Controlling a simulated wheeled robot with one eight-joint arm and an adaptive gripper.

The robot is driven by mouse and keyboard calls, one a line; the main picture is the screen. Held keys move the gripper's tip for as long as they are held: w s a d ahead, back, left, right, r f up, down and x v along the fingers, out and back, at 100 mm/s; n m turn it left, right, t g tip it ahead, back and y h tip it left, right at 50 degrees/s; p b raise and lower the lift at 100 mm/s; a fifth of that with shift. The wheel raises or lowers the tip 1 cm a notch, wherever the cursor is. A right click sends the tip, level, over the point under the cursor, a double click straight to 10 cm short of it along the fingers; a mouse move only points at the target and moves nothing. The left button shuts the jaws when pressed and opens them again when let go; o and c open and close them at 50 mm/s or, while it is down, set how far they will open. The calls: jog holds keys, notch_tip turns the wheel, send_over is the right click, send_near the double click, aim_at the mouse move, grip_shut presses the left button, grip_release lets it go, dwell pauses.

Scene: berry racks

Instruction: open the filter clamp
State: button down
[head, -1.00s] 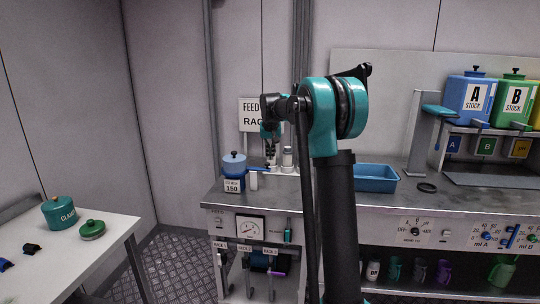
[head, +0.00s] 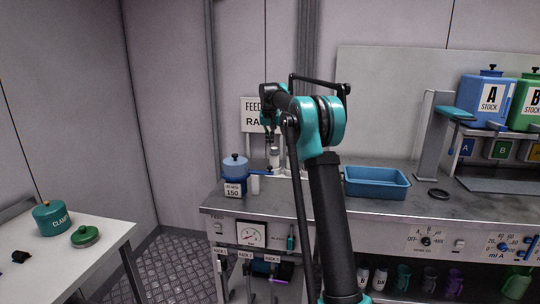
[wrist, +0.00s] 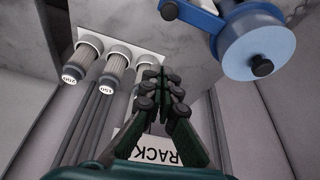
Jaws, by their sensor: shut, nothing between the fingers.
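A blue round filter housing (head: 235,167) with a black knob stands at the left end of the counter. A blue lever-like bar (head: 261,172) reaches right from it; I take this as the clamp. In the wrist view the housing (wrist: 258,45) is at upper right, with part of the blue bar (wrist: 204,17) beside it at the top edge. My gripper (head: 269,143) hangs above and right of the housing, apart from it. In the wrist view my gripper (wrist: 163,78) has its fingers together and holds nothing. The bar's closure detail is not clear.
Upright cartridges (wrist: 115,68) in a white holder stand near my fingers, at left in the wrist view. A "150" card (head: 232,190) is before the housing. A blue tray (head: 376,190) is farther right. A side table (head: 110,222) bears a teal "CLAMPS" tin (head: 52,218).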

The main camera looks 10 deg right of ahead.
jog(key=a+x, duration=0.1)
jog(key=x, duration=0.9)
jog(key=shift+s+d+f, duration=0.1)
jog(key=shift+s, duration=0.95)
jog(key=shift+s+d, duration=0.1)
jog(key=shift+s, duration=0.95)
